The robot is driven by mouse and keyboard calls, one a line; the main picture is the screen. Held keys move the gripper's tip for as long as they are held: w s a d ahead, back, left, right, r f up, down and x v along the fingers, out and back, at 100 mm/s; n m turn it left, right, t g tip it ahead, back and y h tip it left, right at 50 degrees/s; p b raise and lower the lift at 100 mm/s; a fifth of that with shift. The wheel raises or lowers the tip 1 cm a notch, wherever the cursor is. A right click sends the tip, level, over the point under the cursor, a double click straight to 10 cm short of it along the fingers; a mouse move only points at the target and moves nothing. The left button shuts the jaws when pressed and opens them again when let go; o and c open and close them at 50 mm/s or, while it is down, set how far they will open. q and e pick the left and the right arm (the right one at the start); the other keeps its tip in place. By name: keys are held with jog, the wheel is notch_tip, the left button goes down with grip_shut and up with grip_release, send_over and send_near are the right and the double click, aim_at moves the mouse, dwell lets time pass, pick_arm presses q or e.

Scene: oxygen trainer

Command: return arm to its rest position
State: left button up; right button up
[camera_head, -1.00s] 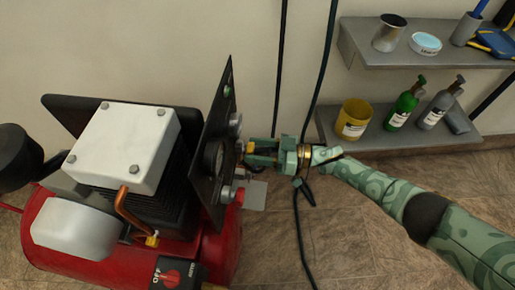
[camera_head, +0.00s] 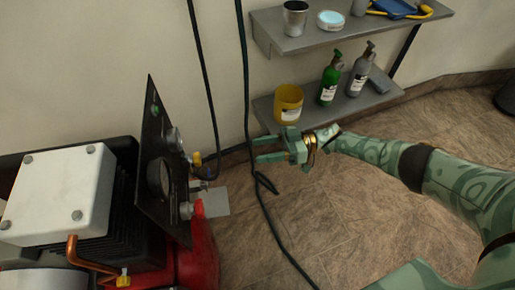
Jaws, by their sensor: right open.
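My right gripper (camera_head: 262,150) is open and empty in the middle of the head view. It points left toward the black control panel (camera_head: 162,165), with a clear gap between them. My green patterned right arm (camera_head: 455,180) comes in from the right edge. The panel stands on the red compressor (camera_head: 205,245) and carries a gauge, knobs and a yellow-and-metal fitting (camera_head: 197,160) on its right side. My left gripper is not in view.
Two grey wall shelves hold a metal cup (camera_head: 295,18), a yellow pot (camera_head: 288,104), a green bottle (camera_head: 330,80) and a grey bottle (camera_head: 360,72). Black cables (camera_head: 246,90) hang down to the floor behind the gripper.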

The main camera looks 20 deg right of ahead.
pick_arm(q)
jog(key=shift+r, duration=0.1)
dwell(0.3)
pick_arm(e)
jog(key=s+d+f+m+t+h+p, duration=0.25)
jog(key=s+f+h+p, duration=0.2)
jog(key=s, duration=0.35)
jog(key=s+d+f+m+t+h+p, duration=0.1)
jog(key=s+f+m+h+p, duration=0.25)
jog(key=s+h+p, duration=0.35)
jog(key=s+d+f+m+t+h+p, duration=0.1)
jog(key=s+f+m+t+h+p, duration=0.1)
jog(key=s+f+p, duration=0.45)
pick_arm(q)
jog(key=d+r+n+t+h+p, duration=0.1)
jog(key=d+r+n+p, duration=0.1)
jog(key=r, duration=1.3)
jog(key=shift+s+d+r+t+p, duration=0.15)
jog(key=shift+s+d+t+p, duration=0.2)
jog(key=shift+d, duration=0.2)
pick_arm(e)
jog(key=s+d+g+h, duration=0.1)
jog(key=s+g, duration=0.3)
jog(key=s, duration=1.4)
jog(key=s+d+g+h, duration=0.1)
jog(key=s+g+h, duration=0.2)
jog(key=s, duration=1.5)
jog(key=shift+s+d+m+g, duration=0.25)
jog(key=shift+d+m+g, duration=0.15)
jog(key=shift+g, duration=0.55)
